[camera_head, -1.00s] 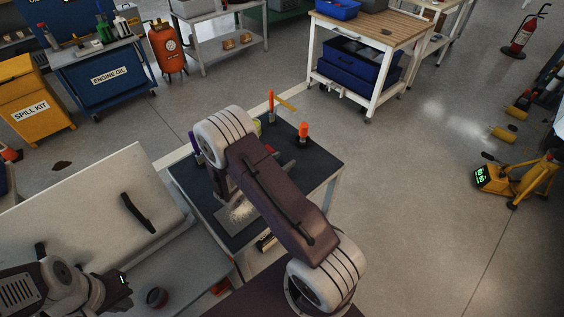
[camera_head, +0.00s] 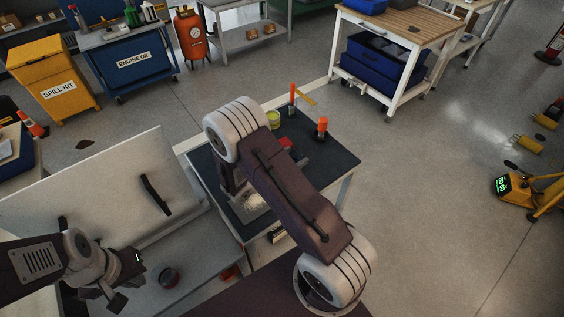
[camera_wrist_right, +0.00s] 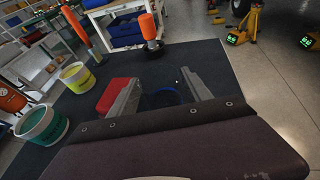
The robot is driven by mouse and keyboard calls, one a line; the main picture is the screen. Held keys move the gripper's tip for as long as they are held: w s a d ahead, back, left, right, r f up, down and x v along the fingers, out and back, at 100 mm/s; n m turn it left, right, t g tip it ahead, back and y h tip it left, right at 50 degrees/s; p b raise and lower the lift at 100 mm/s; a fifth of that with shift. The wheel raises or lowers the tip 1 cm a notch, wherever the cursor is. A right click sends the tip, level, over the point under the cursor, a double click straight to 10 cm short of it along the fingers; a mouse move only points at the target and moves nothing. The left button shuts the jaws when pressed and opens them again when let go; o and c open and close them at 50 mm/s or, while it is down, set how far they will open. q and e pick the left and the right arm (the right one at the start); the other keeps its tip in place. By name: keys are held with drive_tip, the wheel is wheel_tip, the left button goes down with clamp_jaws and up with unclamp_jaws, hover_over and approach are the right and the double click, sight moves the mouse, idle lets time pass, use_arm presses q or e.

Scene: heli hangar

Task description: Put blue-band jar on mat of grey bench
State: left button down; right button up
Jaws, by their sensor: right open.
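A dark mat (camera_head: 335,157) covers the top of a bench in the middle of the head view; it also shows in the wrist view (camera_wrist_right: 195,62). My right gripper (camera_wrist_right: 155,88) is open low over this mat. A dark round thing with a blue edge, possibly the blue-band jar (camera_wrist_right: 165,97), shows between its fingers, partly hidden by the gripper body. I cannot tell whether the fingers touch it. In the head view my right arm hides this spot. My left gripper (camera_head: 122,287) is at lower left, above a grey surface (camera_head: 190,255); its jaws are unclear.
On the dark mat stand a yellow-banded jar (camera_wrist_right: 77,76), a green-banded jar (camera_wrist_right: 42,124), a red block (camera_wrist_right: 113,93) and upright orange-handled items (camera_wrist_right: 148,28). A dark round container (camera_head: 168,277) sits on the grey surface.

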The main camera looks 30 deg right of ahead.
drive_tip(key=v, duration=0.9)
drive_tip(key=shift+p, duration=0.3)
drive_tip(key=s+m+g, duration=0.1)
drive_tip(key=s, duration=0.1)
drive_tip(key=s+d+m+g+y, duration=0.1)
drive_tip(key=s+m, duration=0.1)
drive_tip(key=s+m+g+y, duration=0.1)
drive_tip(key=s+m+g, duration=0.1)
drive_tip(key=shift+s+d+f, duration=0.2)
drive_tip(key=shift+s+d, duration=0.05)
drive_tip(key=shift+s, duration=0.15)
drive_tip(key=s+a+m+g+y, duration=0.2)
drive_tip(key=s+a+m+y, duration=0.3)
drive_tip(key=s+m+y, duration=0.3)
drive_tip(key=w+a+m+t+y, duration=0.1)
drive_tip(key=m, duration=0.2)
drive_tip(key=w+a+r+m+t+y, duration=0.1)
drive_tip(key=a+m, duration=0.1)
drive_tip(key=w+a+m+t+y, duration=0.1)
drive_tip(key=a+m, duration=0.1)
drive_tip(key=m, duration=0.1)
drive_tip(key=shift+w+r+m+y, duration=0.25)
drive_tip(key=shift+w+m+y, duration=0.05)
wheel_tip(320, 180, up, 7)
drive_tip(key=p, duration=0.7)
drive_tip(key=shift+r, duration=0.1)
